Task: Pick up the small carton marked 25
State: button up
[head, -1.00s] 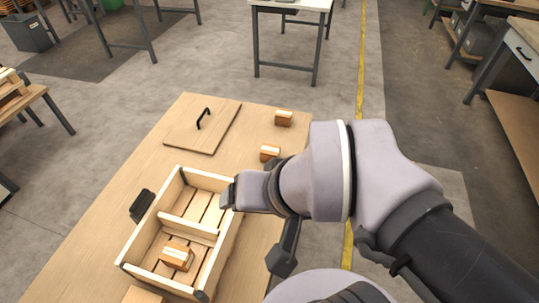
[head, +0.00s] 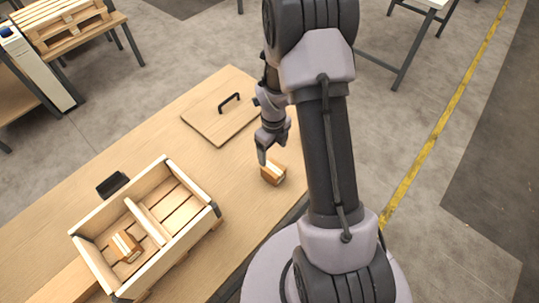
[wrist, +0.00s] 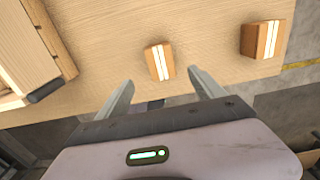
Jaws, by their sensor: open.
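A small brown carton with a pale stripe (head: 273,172) stands on the wooden table near its right edge. My gripper (head: 265,150) is above it, pointing down, open and empty. In the wrist view the carton (wrist: 160,62) lies just beyond and between the two spread fingertips (wrist: 160,80), not between the fingers. A second, similar carton (wrist: 262,40) stands to its right in the wrist view; my arm seems to hide it in the head view. A third carton (head: 124,246) lies in the wooden crate's near-left compartment. No number is readable on any carton.
The divided wooden crate (head: 181,243) stands on the table (head: 205,180) at the left. A flat wooden lid with a black handle (head: 222,118) lies at the back. A dark item (head: 112,184) is beside the crate. Table between crate and carton is clear.

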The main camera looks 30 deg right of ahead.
aim_at(272, 168)
notch_tip(272, 168, down, 9)
jog(key=b, duration=0.2)
jog(key=shift+a+b, duration=0.15)
jog(key=shift+b, duration=0.15)
jog(key=f, duration=0.2)
jog(key=f+b, duration=0.2)
jog(key=f, duration=0.1)
jog(key=shift+s+d+f, duration=0.1)
jog(key=shift+d+f, duration=0.15)
jog(key=shift+f, duration=0.1)
jog(key=shift+r, duration=0.15)
grip_shut()
